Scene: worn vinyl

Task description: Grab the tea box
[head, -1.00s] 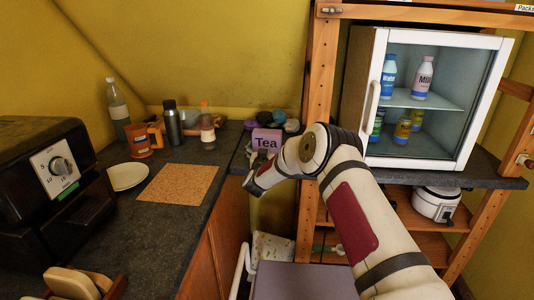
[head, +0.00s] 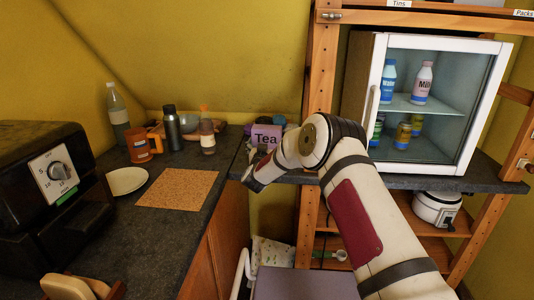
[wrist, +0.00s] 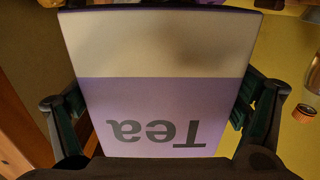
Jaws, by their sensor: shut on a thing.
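The tea box (head: 267,134) is purple with dark "Tea" lettering, at the back of the dark counter in the head view, just beyond my wrist. In the wrist view the tea box (wrist: 165,90) fills the middle, its pale upper band and upside-down lettering facing the camera. My gripper (wrist: 157,118) has one dark finger on each side of the box and is shut on it. In the head view my arm hides most of the gripper and the box's lower part.
Bottles (head: 171,128), an orange mug (head: 140,146), a plate (head: 127,181) and a cork mat (head: 178,188) stand or lie on the counter to the left. A glass-fronted fridge (head: 466,110) and the wooden shelf frame (head: 318,90) are close on the right.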

